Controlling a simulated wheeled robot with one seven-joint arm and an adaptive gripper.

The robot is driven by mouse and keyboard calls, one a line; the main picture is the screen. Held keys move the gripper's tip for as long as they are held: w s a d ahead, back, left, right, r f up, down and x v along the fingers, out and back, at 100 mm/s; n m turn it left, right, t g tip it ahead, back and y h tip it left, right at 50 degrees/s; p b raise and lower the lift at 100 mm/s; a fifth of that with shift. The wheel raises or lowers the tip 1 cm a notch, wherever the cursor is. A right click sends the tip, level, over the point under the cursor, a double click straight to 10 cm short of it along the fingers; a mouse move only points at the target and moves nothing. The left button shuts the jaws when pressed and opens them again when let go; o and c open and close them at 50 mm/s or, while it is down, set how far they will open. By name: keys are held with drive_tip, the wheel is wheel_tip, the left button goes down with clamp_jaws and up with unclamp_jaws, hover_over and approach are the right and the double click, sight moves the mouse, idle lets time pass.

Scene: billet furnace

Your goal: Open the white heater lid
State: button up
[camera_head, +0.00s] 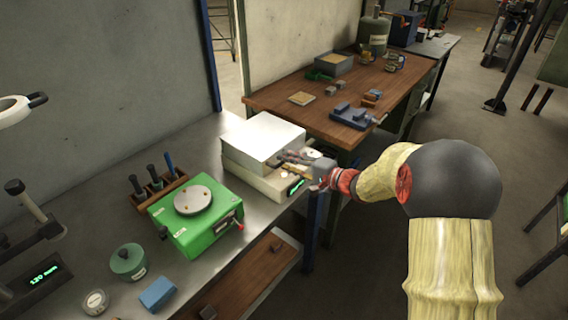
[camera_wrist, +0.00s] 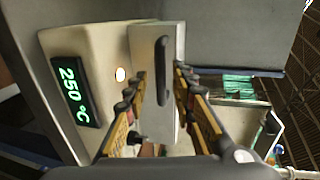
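The white heater (camera_head: 258,179) stands on the grey metal bench, and its green display reads 250 °C in the wrist view (camera_wrist: 75,92). Its white lid (camera_head: 262,134) looks shut on the base. In the wrist view, a dark handle (camera_wrist: 162,72) is fixed to the lid's front face (camera_wrist: 146,42). My gripper (camera_head: 290,158) is at the heater's front right side. In the wrist view, my gripper (camera_wrist: 160,85) is open, with one finger on each side of the handle. Gaps show between the fingers and the handle. The head view barely shows the handle.
A green device (camera_head: 195,215) with a round plate stands left of the heater. A tool rack (camera_head: 156,188), a green jar (camera_head: 128,262) and a blue block (camera_head: 157,293) are on the same bench. A wooden table (camera_head: 310,122) with trays and small parts is behind.

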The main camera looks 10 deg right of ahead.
drive_tip(key=shift+x, duration=1)
drive_tip(key=shift+c, duration=1.3)
drive_tip(key=c, duration=0.4)
clamp_jaws()
